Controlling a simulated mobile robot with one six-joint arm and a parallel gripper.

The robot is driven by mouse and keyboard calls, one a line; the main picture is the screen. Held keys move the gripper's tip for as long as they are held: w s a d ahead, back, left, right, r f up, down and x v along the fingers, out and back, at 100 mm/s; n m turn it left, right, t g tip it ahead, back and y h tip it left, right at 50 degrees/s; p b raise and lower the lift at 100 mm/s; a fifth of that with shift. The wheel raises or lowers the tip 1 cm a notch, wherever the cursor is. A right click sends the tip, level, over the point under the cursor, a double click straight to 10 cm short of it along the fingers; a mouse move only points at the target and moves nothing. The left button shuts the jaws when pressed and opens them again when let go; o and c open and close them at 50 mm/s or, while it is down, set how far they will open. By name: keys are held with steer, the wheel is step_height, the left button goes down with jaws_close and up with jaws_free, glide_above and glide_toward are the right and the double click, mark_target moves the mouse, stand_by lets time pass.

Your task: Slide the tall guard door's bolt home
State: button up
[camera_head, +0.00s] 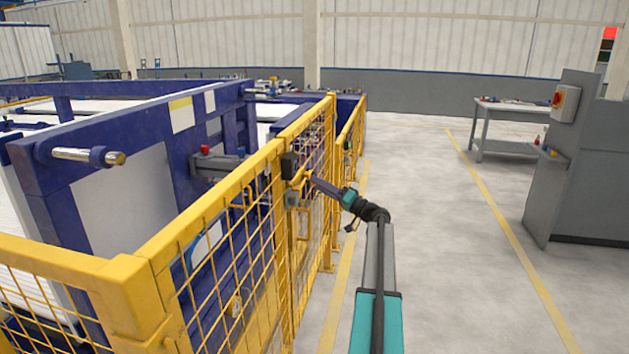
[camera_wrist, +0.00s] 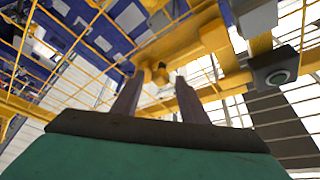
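The tall guard door (camera_head: 305,225) is a yellow mesh panel in the fence, standing in line with it. Its bolt (camera_head: 300,179) appears as a small yellow piece beside a black box on the door's edge. In the wrist view, a yellow bolt knob (camera_wrist: 160,74) shows just beyond and between my fingertips. My gripper (camera_head: 313,181) reaches the door from the right, close to the bolt. In the wrist view, my gripper (camera_wrist: 160,82) has its two fingers apart with a gap between them. I cannot tell whether they touch the knob or how far the bolt extends.
A black box (camera_head: 289,165) and a grey box (camera_head: 292,199) sit near the bolt. A yellow fence rail (camera_head: 210,210) runs on the left, with blue machinery (camera_head: 110,150) behind it. A grey cabinet (camera_head: 575,170) and a workbench (camera_head: 510,112) stand right. The floor between is clear.

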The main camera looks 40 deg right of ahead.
mark_target(309, 181)
steer(key=shift+x, duration=1.3)
jaws_close()
